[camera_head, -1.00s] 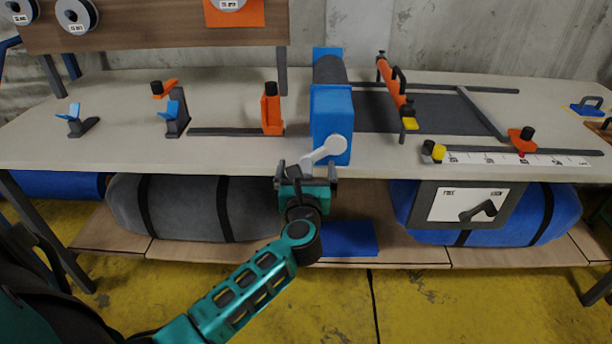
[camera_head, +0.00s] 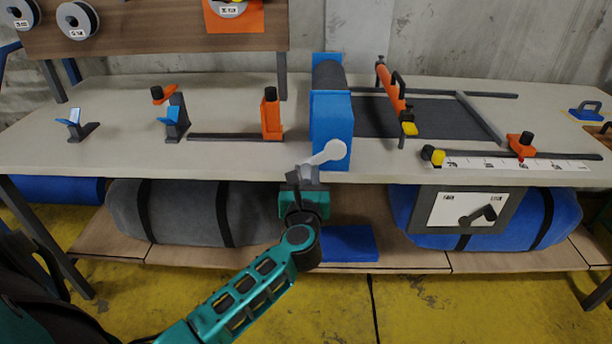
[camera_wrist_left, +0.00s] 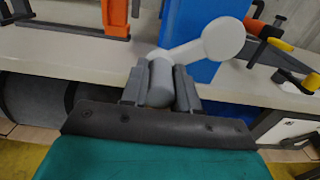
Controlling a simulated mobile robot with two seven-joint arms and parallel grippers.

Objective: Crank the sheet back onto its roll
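The dark grey sheet (camera_head: 440,118) lies flat on the table, running right from the roll (camera_head: 328,73). The roll sits between blue end blocks (camera_head: 332,128). A light grey crank (camera_head: 334,151) is on the near block's front face, its arm pointing down-left. My left gripper (camera_head: 307,174) is at the table's front edge, at the end of that arm. In the left wrist view, its two fingers (camera_wrist_left: 160,88) are closed on either side of the crank's grey handle (camera_wrist_left: 161,80). The handle's lower end is hidden. My right gripper is not in view.
An orange bar (camera_head: 391,88) stands over the sheet. A ruler strip (camera_head: 510,164) and a panel with a lever (camera_head: 466,211) are at the front right. Blue and orange fixtures (camera_head: 271,115) stand left. Rolled bundles (camera_head: 190,211) lie on the shelf below.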

